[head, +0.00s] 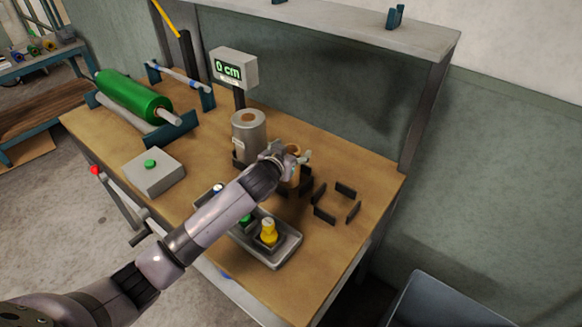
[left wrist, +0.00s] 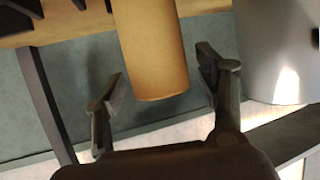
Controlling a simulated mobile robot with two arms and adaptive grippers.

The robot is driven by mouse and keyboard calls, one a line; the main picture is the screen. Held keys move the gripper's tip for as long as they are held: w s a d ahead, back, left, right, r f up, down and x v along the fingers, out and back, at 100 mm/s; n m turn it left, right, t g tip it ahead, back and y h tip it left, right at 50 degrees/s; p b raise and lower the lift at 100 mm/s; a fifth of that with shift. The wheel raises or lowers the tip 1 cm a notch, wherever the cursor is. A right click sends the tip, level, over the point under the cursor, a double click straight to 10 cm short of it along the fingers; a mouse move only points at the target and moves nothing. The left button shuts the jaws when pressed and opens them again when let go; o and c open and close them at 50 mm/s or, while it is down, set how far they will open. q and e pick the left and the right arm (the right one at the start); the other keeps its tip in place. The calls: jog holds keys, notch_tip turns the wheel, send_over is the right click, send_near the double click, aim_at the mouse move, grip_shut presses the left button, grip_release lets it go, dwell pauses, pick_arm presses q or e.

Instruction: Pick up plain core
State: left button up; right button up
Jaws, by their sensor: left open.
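The plain core, a tan cardboard-like cylinder (left wrist: 152,45), shows between the two fingers of my left gripper (left wrist: 161,78) in the left wrist view. Gaps show on both sides of it, so I see no contact. In the head view my left gripper (head: 286,156) is open at the core, near the middle of the wooden bench. The gripper hides much of the core there; a bit of its tan rim (head: 293,148) shows. My right gripper is in neither view.
A silver foil roll (head: 248,138) stands close left of the gripper. Black corner brackets (head: 325,214) lie right. A tray (head: 287,250) with green and yellow pieces is in front. A "0 cm" display (head: 233,68), green roll (head: 133,97) and button box (head: 153,175) are left.

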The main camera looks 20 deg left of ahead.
pick_arm(q)
jog(key=c, duration=1.5)
